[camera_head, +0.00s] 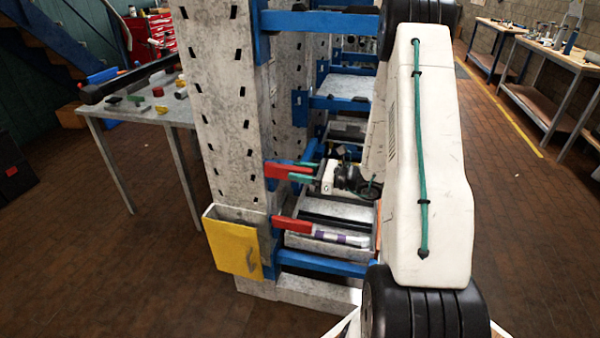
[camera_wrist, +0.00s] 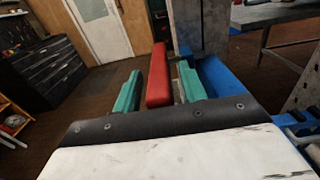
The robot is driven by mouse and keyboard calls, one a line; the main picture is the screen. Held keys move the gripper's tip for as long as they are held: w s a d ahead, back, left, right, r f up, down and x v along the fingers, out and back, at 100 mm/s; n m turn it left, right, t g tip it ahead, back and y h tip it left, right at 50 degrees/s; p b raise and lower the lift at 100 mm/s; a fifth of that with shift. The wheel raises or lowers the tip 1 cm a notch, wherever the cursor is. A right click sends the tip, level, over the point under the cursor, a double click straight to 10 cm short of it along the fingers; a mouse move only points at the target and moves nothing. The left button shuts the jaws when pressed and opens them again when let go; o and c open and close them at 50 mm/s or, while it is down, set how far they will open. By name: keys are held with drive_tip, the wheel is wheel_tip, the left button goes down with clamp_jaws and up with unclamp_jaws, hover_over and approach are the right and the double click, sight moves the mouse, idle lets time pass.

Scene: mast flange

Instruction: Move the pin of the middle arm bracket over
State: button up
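A red pin (camera_head: 277,170) sticks out beside the blue arm bracket at mid-height of the mast in the head view. In the wrist view the same red pin (camera_wrist: 158,82) stands between the two green fingers of my gripper (camera_wrist: 159,72), with a narrow gap on each side. My gripper (camera_head: 292,170) is open around it and reaches in from the right. The blue bracket (camera_wrist: 226,88) lies just right of the fingers in the wrist view. The pin's far end and its seat are hidden.
A grey shelf tray (camera_head: 330,243) lies below my gripper. Blue bracket arms (camera_head: 345,103) cross above. A table (camera_head: 150,110) with small parts stands at left.

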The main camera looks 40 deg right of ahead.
drive_tip(key=v, duration=0.7)
drive_tip(key=shift+s+d, duration=0.25)
drive_tip(key=shift+s, duration=0.1)
drive_tip(key=shift+f, duration=0.1)
